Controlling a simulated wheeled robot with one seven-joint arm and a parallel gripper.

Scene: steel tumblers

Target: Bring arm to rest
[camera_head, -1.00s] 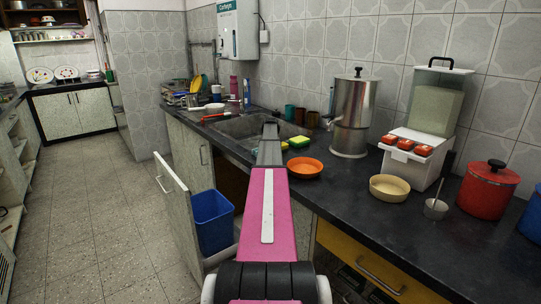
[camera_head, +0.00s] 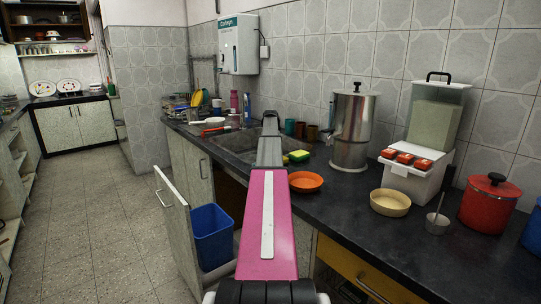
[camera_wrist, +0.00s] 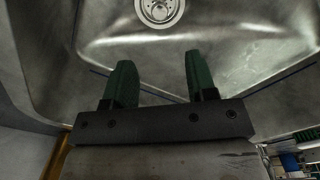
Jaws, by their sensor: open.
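My pink arm (camera_head: 268,225) stretches forward over the counter toward the sink (camera_head: 232,143). In the head view my gripper is hidden behind the arm's far end. In the wrist view my gripper (camera_wrist: 158,60) is open, its two dark green fingers apart with nothing between them. The steel sink basin (camera_wrist: 235,55) and its round drain (camera_wrist: 159,10) show beyond the fingers. I see no object held.
An orange bowl (camera_head: 305,182), a sponge (camera_head: 299,156) and a steel urn (camera_head: 352,130) stand right of the arm. A cream bowl (camera_head: 390,202) and red pot (camera_head: 489,204) are farther right. A cabinet door (camera_head: 178,225) hangs open beside a blue bin (camera_head: 212,237). Floor at left is clear.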

